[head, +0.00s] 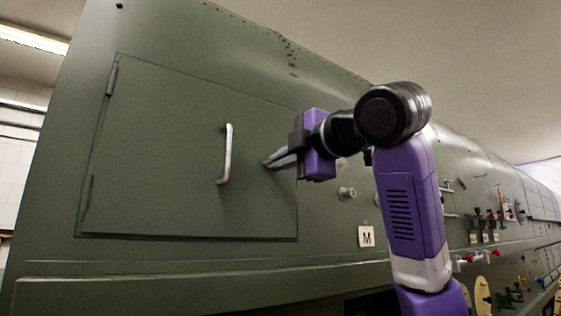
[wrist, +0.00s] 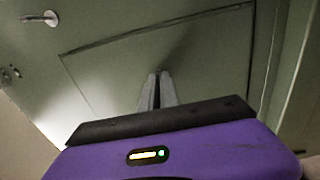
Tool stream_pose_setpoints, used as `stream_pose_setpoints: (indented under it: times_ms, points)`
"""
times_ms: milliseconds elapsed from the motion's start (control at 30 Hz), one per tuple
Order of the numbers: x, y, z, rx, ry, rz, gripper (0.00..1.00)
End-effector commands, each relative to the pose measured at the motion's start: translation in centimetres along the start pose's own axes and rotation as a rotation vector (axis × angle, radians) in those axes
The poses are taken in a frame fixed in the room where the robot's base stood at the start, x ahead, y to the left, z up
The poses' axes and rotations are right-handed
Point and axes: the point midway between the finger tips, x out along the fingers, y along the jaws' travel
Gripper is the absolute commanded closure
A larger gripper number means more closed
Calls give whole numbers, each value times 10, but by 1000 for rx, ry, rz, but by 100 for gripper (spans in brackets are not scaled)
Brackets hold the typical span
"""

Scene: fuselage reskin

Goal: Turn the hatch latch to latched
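The hatch (head: 160,160) is a flat green door, closed against the green fuselage, with hinges at its left edge and a pale bar handle (head: 226,153) upright on it. A round knob-like fitting (head: 347,192) stands just right of the hatch. I cannot tell for sure if this is the latch or how it is turned. My gripper (head: 268,163) is in front of the hatch's right part, right of the handle, holding nothing visible. In the wrist view its fingers (wrist: 157,88) are together. A silver fitting (wrist: 40,18) shows well away from them at the upper left.
A small plate marked M (head: 366,236) is on the fuselage below the knob. Several red-tipped and other fittings (head: 485,228) line the fuselage farther right. My arm hides part of the skin between. The space left of the handle is clear.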

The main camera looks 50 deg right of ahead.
Motion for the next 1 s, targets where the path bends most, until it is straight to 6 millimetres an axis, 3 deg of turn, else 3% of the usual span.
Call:
stream_pose_setpoints:
  times_ms: [233,300,367,733,1000]
  points:
    - [0,-1,2,3,-2,-3,100]
    - [0,-1,1,3,-2,-3,84]
    - [0,-1,1,2,-2,-2,74]
    - [-4,0,0,0,-1,1,74]
    - [-43,-1,0,-1,-1,3,74]
